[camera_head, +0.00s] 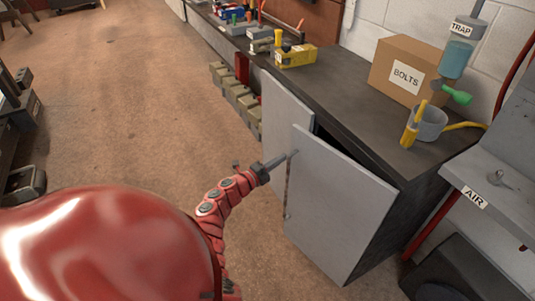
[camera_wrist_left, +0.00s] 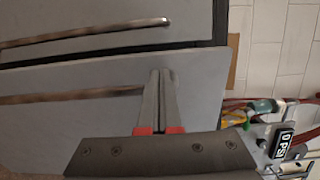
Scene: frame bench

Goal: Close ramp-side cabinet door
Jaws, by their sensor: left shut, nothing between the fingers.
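The grey cabinet under the dark bench has two doors. The nearer door (camera_head: 335,210) stands ajar, its left edge out from the cabinet and a dark gap above it. The farther door (camera_head: 284,112) looks about flush with the bench front. My left gripper (camera_head: 293,154) is shut and empty, its tips at the upper left edge of the nearer door. In the left wrist view, the shut fingers (camera_wrist_left: 160,78) lie over the nearer door (camera_wrist_left: 70,120), by the end of its brown handle (camera_wrist_left: 80,96). Contact is unclear. My right gripper is out of view.
Green-grey bins (camera_head: 240,100) line the floor beyond the doors. An AIR-labelled grey unit (camera_head: 500,180) stands right.

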